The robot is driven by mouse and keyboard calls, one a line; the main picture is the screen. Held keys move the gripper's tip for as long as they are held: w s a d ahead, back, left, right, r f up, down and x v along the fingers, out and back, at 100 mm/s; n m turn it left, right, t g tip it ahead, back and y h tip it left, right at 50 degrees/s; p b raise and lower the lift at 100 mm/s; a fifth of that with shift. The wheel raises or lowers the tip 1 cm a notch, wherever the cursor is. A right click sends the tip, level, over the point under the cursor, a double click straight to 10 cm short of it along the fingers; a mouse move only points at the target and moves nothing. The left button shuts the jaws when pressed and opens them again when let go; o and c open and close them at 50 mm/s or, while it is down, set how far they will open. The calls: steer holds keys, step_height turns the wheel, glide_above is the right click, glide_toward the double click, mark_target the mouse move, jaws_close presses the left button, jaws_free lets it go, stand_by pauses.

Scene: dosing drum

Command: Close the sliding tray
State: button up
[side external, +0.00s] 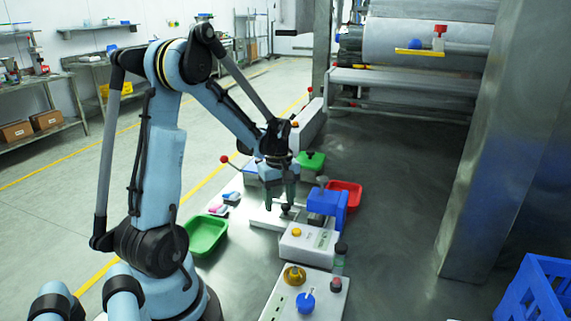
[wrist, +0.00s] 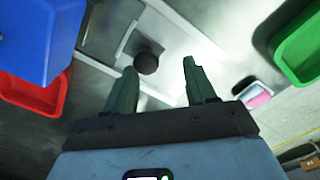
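The sliding tray (side external: 263,216) appears to be the flat pale-grey plate on the bench, beside a white box with an orange button. A dark round knob (wrist: 147,61) stands on the plate; in the side view the knob (side external: 287,211) is just below my fingers. My gripper (side external: 281,205) points down over the plate. In the wrist view my gripper (wrist: 159,67) has its two green fingers apart, with the knob beyond and between their tips, nearer the left one. The fingers look empty. I cannot tell whether they touch the knob or how far out the tray is.
A blue block-shaped part (side external: 333,203) stands close right of my gripper, with a red bin (side external: 346,194) behind it. A green bin (side external: 205,236) is at left. The white box (side external: 308,246) and a control panel (side external: 303,301) stand in front. Dark bench to the right is clear.

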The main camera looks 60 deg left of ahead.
steer(key=shift+s+a, duration=0.65)
steer(key=shift+s, duration=0.1)
step_height(320, 180, up, 12)
steer(key=f, duration=0.4)
steer(key=w+d+f, duration=0.1)
steer(key=f, duration=0.7)
steer(key=shift+w+d+f, duration=0.15)
steer(key=shift+w+d, duration=0.05)
steer(key=shift+w, duration=0.05)
steer(key=shift+s+a+r, duration=0.85)
steer(key=shift+s+r, duration=0.05)
steer(key=shift+r, duration=0.25)
step_height(320, 180, up, 10)
steer(key=d, duration=0.2)
steer(key=s+d+f+m, duration=0.2)
steer(key=s+d+m, duration=0.1)
steer(key=d, duration=0.6)
steer(key=s+d+f+m, duration=0.2)
steer(key=s+d+m, duration=0.2)
steer(key=d, duration=0.6)
steer(key=shift+s+m, duration=0.25)
steer(key=shift+m, duration=0.25)
